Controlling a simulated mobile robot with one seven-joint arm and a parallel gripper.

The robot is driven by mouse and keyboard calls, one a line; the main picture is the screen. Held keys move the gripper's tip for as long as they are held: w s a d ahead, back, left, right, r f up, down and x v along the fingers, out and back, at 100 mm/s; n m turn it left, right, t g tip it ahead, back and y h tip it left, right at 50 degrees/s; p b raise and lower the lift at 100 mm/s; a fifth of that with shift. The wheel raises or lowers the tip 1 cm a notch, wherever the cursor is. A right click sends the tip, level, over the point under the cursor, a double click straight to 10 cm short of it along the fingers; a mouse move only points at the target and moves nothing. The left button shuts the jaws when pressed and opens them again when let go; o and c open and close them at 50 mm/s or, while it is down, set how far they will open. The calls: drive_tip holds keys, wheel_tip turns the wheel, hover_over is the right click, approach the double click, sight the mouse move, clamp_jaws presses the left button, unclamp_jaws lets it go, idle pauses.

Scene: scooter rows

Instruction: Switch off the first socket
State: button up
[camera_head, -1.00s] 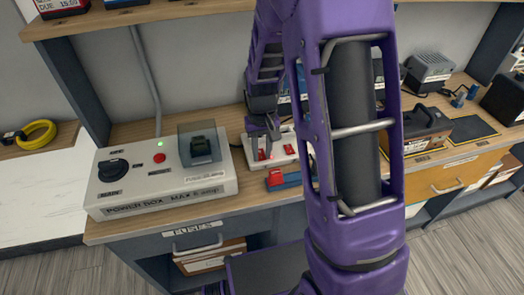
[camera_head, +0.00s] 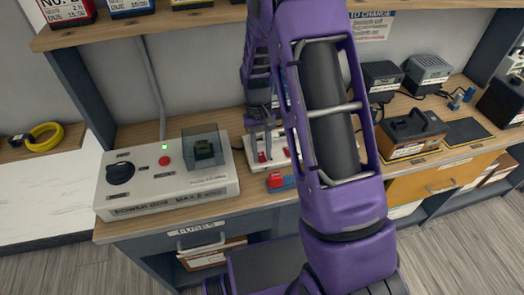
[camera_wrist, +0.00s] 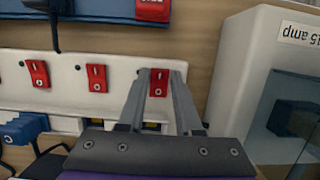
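A white socket strip (camera_wrist: 65,85) lies on the workbench. It carries several red rocker switches in a row, each beside a small dot. The end switch (camera_wrist: 158,83), nearest the power box, sits between the fingertips of my gripper (camera_wrist: 160,78). The fingers stand apart with a narrow gap on each side of the switch; contact is not clear. Two more switches (camera_wrist: 97,78) and (camera_wrist: 38,73) show to the left. In the head view my gripper (camera_head: 264,150) is over the strip's left end, and my arm hides part of the strip.
The white power box (camera_head: 165,185) stands just left of the strip, with a knob, red button and clear cover. A red-and-blue object (camera_head: 279,181) lies in front. A blue plug (camera_wrist: 25,127) and dark cables are near the strip. A shelf overhangs the bench.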

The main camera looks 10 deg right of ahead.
drive_tip(key=o, duration=0.3)
drive_tip(key=shift+o, duration=0.2)
drive_tip(key=p+v, duration=0.1)
drive_tip(key=v, duration=1.6)
drive_tip(key=shift+r, duration=0.25)
